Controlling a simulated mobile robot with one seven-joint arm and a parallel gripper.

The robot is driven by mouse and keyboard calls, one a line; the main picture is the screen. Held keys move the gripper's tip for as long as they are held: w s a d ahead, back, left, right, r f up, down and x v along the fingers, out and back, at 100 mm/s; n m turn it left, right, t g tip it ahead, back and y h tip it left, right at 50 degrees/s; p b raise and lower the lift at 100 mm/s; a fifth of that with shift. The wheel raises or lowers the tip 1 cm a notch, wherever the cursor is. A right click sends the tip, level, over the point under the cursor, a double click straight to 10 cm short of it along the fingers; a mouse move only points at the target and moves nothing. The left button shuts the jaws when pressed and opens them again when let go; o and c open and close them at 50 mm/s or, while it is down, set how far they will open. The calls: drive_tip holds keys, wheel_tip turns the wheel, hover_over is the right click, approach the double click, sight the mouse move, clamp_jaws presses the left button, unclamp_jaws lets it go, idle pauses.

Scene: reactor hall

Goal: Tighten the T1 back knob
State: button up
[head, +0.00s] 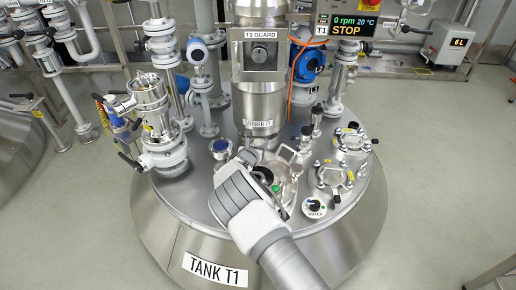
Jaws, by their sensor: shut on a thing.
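The round steel top of TANK T1 (343,219) fills the middle of the head view. My arm comes from the bottom, and its grey wrist covers the left part of a round hatch (289,190) on the tank top. My gripper (246,157) is at the back left of this hatch, mostly hidden by my wrist. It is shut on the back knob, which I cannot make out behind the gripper. A green-and-black part (276,189) shows on the hatch's right side.
The stirrer column with the T1 GUARD plate (261,35) rises just behind my gripper. Steel fittings (333,178) stand to the right and a tall valve (156,115) to the left. A display (355,26) reads STOP and 0 rpm.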

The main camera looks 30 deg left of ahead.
drive_tip(key=shift+w+r, duration=0.1)
drive_tip(key=o, duration=1.4)
drive_tip(key=shift+s, duration=0.2)
drive_tip(key=p+v, duration=0.6)
drive_tip(key=v, duration=1.1)
drive_tip(key=shift+d, duration=0.15)
